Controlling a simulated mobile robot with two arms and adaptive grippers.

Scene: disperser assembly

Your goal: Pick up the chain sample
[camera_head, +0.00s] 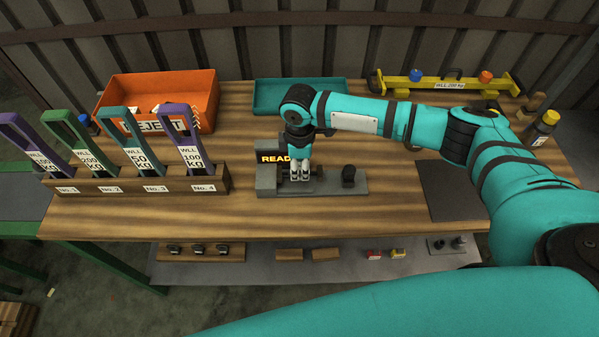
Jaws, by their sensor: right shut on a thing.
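My right gripper (299,178) points down over the grey test fixture (268,186) in the middle of the table. Its fingers are closed, low between the fixture's parts, on something small. The chain sample is largely hidden by the fingers, and I cannot make out its links. A display reading "READ…" (273,158) sits behind the gripper, its right part covered. My left gripper is not in view.
An orange reject bin (205,92), a teal tray (268,96) and a yellow beam (430,88) stand at the back. A wooden rack (130,187) with several tagged slings is at left. A dark mat (450,195) lies at right. A lower shelf (340,270) holds small parts.

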